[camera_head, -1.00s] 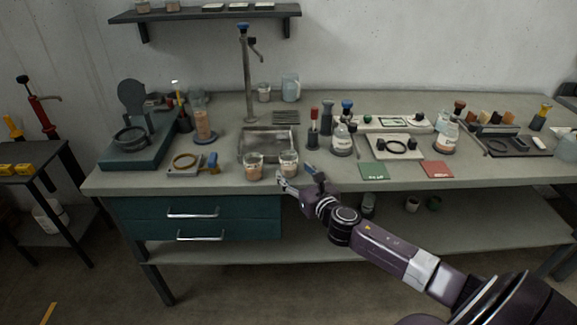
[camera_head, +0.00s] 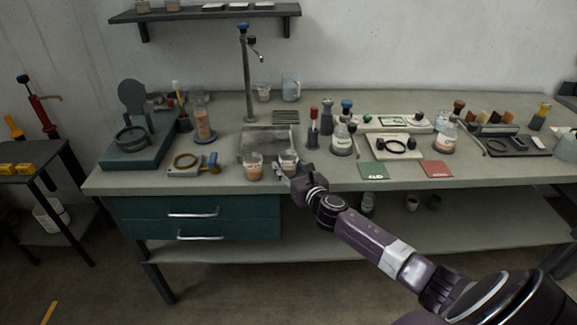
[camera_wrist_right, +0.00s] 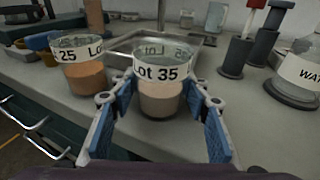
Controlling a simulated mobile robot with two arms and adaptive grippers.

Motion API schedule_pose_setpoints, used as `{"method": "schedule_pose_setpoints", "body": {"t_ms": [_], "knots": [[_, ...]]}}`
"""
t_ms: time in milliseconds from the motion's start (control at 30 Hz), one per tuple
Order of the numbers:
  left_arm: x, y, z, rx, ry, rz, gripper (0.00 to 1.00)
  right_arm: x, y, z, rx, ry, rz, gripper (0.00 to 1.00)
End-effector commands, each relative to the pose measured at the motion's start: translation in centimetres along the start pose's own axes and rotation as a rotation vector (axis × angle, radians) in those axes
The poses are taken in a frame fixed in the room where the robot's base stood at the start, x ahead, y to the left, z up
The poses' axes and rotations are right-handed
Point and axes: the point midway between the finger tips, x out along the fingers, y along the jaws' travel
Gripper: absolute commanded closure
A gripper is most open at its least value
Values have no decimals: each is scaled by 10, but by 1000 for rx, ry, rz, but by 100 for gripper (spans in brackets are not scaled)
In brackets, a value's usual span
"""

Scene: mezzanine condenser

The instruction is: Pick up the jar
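A clear glass jar with a "Lot 35" label and pinkish-brown contents (camera_wrist_right: 161,85) stands upright near the bench's front edge; it also shows in the head view (camera_head: 289,161), partly hidden by my gripper. My right gripper (camera_head: 290,178) is at the bench edge in front of it. In the wrist view the right gripper's blue-padded fingers (camera_wrist_right: 161,125) are open, one on each side of the jar's near side, with gaps visible. A similar jar, labelled "25" with orange-brown contents (camera_wrist_right: 83,68), stands to the left, also in the head view (camera_head: 254,165). My left gripper is not in view.
A metal sink (camera_head: 267,146) lies just behind the jars. A red-handled tool (camera_wrist_right: 240,45) and a "WA" labelled flask (camera_wrist_right: 300,75) stand to the right. A blue-handled brush (camera_head: 212,162) lies left. Green (camera_head: 373,171) and red cards (camera_head: 437,169) lie right.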

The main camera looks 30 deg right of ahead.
Motion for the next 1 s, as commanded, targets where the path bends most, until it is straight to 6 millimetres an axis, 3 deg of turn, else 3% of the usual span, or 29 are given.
{"method": "schedule_pose_setpoints", "body": {"t_ms": [267, 667, 1000], "knots": [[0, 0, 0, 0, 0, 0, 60, 0, 0, 1, 0, -1, 0, 88], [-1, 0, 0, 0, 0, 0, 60, 0, 0, 4, 0, -2, 0, 88], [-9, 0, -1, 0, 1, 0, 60, -4, 0, 29, -3, -4, 1, 88]]}}
